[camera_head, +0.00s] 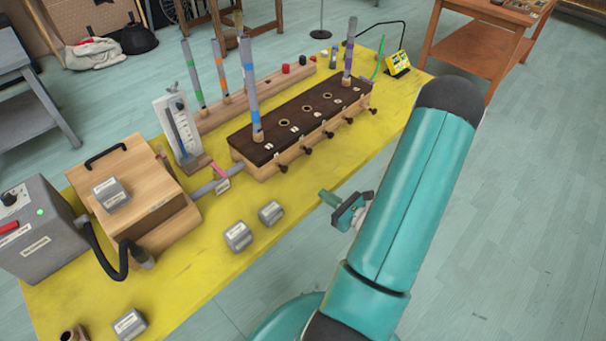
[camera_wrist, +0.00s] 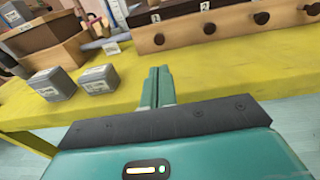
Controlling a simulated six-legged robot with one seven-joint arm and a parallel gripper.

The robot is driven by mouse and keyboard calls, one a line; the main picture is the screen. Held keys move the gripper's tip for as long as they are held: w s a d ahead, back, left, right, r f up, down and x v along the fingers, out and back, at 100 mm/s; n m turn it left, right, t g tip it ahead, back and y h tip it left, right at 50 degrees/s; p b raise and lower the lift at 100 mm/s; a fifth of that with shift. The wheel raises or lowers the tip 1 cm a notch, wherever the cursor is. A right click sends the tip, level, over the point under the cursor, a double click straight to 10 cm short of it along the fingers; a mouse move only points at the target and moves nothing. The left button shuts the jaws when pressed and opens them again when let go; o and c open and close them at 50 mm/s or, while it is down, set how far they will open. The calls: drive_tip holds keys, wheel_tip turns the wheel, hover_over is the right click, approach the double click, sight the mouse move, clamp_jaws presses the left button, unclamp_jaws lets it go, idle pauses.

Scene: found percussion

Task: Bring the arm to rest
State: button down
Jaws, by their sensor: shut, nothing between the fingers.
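My gripper (camera_head: 328,199) is beside the right front edge of the yellow table (camera_head: 200,285), and nothing shows in it. In the wrist view my gripper (camera_wrist: 157,88) has its two teal fingers together, pointing at the table edge. Part of my teal arm crosses the right of the head view. The wooden wind chest (camera_head: 300,115) with a dark top and several knobs stands on the table beyond the gripper. My gripper looks apart from it.
Grey labelled weights (camera_head: 238,236) sit near the table's front edge. A wooden bellows box (camera_head: 135,190) and a grey blower unit (camera_head: 40,235) stand at the left. Tall pipes (camera_head: 250,90) rise from the chest. Open floor (camera_head: 510,230) lies at the right.

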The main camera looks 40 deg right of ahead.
drive_tip(key=w+a+r+n+g+y, duration=0.2)
drive_tip(key=a+r+n+g+y, duration=0.4)
drive_tip(key=a+n, duration=0.4)
drive_tip(key=w+a+r+n+g+y, duration=0.2)
drive_tip(key=a+r+n+g+y, duration=0.2)
drive_tip(key=a+r+n+g, duration=0.5)
drive_tip(key=s+a+r+n+t+h, duration=0.1)
drive_tip(key=s+a+r+n+h, duration=0.2)
drive_tip(key=a+r+n+h, duration=0.2)
drive_tip(key=s+a+r+n+t+h, duration=0.2)
drive_tip(key=a+r+n+h, duration=0.3)
drive_tip(key=r+n, duration=0.4)
drive_tip(key=shift+s+a+r+n+h, duration=0.2)
drive_tip(key=shift+s+n+h, duration=0.5)
drive_tip(key=shift+n, duration=0.4)
drive_tip(key=shift+s+d, duration=0.1)
drive_tip(key=shift+d, duration=0.1)
